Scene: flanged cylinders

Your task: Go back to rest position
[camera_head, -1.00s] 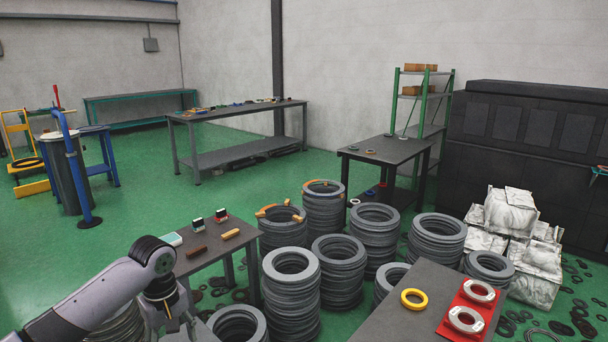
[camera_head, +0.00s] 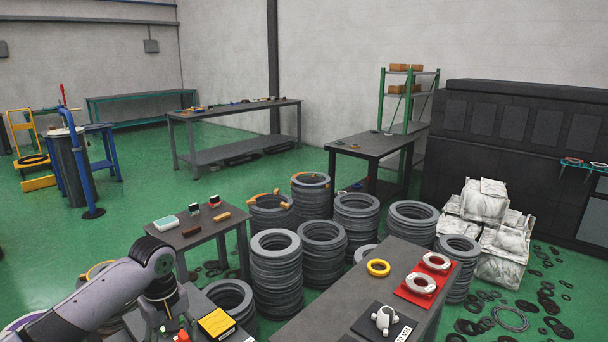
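My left arm comes in from the lower left. Its gripper (camera_head: 170,326) points down at the bottom edge, over or beside a dark table with a yellow box (camera_head: 216,323). Small red and green items show close by the fingers. The fingertips are partly cut off, so I cannot tell whether they are open or whether anything is between them. My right gripper and arm are not in view.
A dark table (camera_head: 325,300) at the lower right holds a yellow ring (camera_head: 378,267), a red plate (camera_head: 414,294) with two pale flanged rings and a white fitting (camera_head: 384,319). Stacks of grey rings (camera_head: 276,275) stand between tables. Green floor (camera_head: 130,220) is open at left.

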